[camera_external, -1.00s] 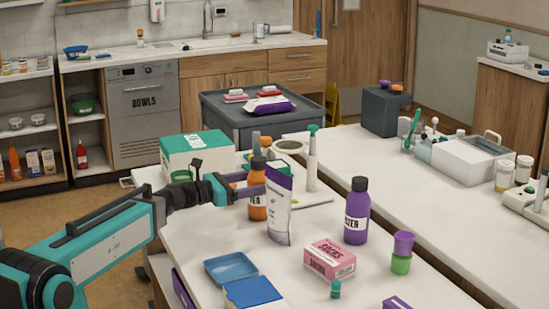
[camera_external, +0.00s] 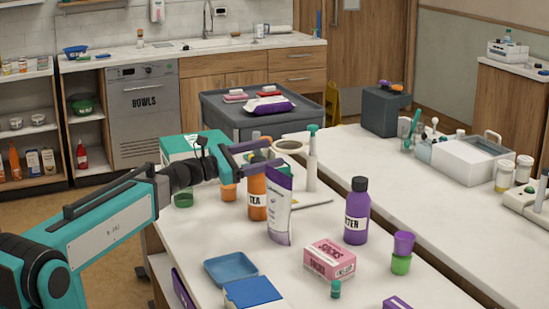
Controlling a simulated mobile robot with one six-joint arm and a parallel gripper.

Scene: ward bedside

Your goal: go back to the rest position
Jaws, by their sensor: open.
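My gripper (camera_external: 266,152) is at the end of my teal arm, which reaches in from the lower left. Its two purple fingers are apart with nothing visible between them. In the picture they overlap the top of an orange bottle (camera_external: 257,200) with a dark cap; whether they touch it is unclear. The bottle stands upright on the white table (camera_external: 200,240). A white and purple tube (camera_external: 279,215) stands just right of it.
A purple bottle (camera_external: 356,215), a pink box (camera_external: 330,259) and a blue tray (camera_external: 231,269) are on the table. A green and white box (camera_external: 180,148) stands behind my wrist, with a green cup (camera_external: 183,199) and an orange cup (camera_external: 228,191) nearby.

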